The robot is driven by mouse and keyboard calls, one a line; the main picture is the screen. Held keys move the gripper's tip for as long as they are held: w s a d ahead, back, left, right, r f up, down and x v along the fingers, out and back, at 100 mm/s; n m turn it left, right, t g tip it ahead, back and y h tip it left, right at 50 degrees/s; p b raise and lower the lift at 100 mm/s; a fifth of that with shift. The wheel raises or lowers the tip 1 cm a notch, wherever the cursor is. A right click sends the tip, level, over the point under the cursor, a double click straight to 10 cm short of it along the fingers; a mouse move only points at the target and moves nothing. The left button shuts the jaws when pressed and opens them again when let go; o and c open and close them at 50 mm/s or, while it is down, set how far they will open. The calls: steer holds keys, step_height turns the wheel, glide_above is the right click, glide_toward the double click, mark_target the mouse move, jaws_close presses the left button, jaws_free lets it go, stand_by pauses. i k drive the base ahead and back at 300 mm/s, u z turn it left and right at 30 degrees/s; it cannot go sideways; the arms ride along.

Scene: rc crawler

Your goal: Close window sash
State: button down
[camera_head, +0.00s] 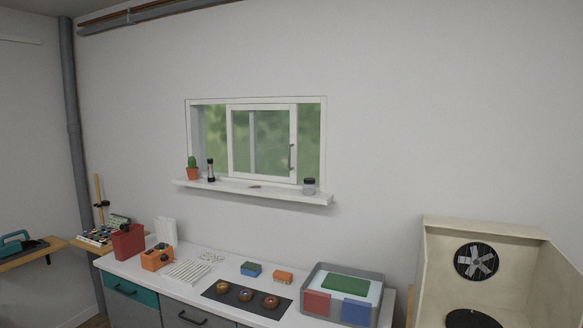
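The window (256,100) is a white frame set in the grey wall above the counter, with blurred green outside. Its sliding sash (231,142) has a white border and sits near the middle of the frame. A dark vertical handle (291,158) is on the sash's right side. Green shows to the right of the sash and also on its left, where I cannot tell clear opening from fixed glass. My gripper is not in view.
The window sill (232,188) holds a potted cactus (192,168), a dark bottle (210,170), a small flat item and a jar (309,186). The white counter (190,272) below carries containers and small parts. A beige fan booth (432,250) stands at right.

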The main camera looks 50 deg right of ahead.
mark_target(293, 148)
steer(key=z, duration=0.3)
steer(key=i, duration=0.65)
steer(key=z, duration=0.75)
steer(key=i, duration=0.35)
steer(key=z, duration=0.25)
